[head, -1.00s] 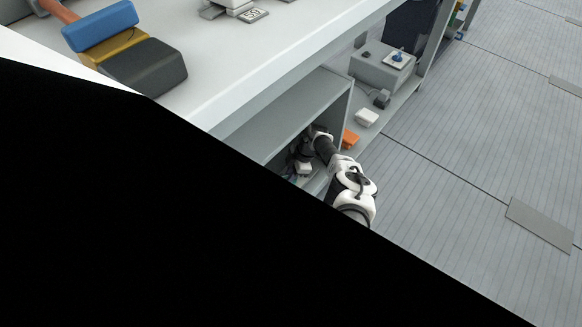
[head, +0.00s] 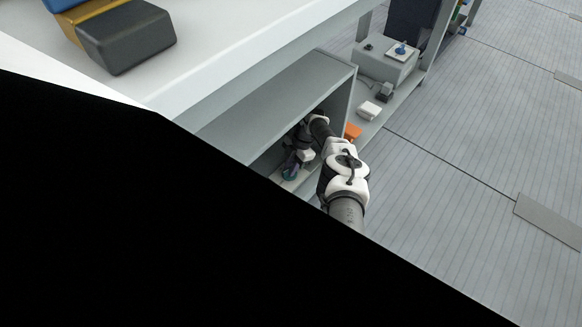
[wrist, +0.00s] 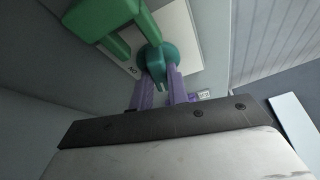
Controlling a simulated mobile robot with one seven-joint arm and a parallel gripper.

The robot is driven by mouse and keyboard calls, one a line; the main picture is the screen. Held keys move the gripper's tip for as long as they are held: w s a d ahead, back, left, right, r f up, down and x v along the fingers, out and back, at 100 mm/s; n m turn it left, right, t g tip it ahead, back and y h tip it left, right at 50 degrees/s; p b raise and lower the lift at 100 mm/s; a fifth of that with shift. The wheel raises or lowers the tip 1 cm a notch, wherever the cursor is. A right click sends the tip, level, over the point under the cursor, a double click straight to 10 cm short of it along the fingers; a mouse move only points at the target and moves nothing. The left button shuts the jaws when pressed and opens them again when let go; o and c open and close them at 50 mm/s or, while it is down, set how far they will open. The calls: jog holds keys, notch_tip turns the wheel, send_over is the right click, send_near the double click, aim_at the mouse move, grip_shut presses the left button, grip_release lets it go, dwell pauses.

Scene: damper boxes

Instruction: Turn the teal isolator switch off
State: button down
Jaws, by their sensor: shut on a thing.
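The teal isolator switch (wrist: 158,64) is a round teal knob with a raised grip, on a pale plate (wrist: 184,32) in the wrist view. A dark mark, perhaps lettering, is on the plate left of the knob. My gripper (wrist: 161,76) has its two purple fingers on either side of the grip and is shut on it. In the head view my gripper (head: 304,153) is inside the open shelf bay, just above a small teal part (head: 290,170), likely the same switch. The fingertips are partly hidden there.
A green bulky part (wrist: 108,18) stands close beside the knob. The bay's side wall (head: 342,92) is near my arm. An orange block (head: 352,131), a white block (head: 369,110) and a grey box with a blue knob (head: 385,65) lie beyond.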

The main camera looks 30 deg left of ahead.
jog(key=c, duration=1.4)
grip_release()
jog(key=shift+o, duration=0.2)
jog(key=shift+r+p, duration=0.1)
jog(key=shift+p, duration=0.2)
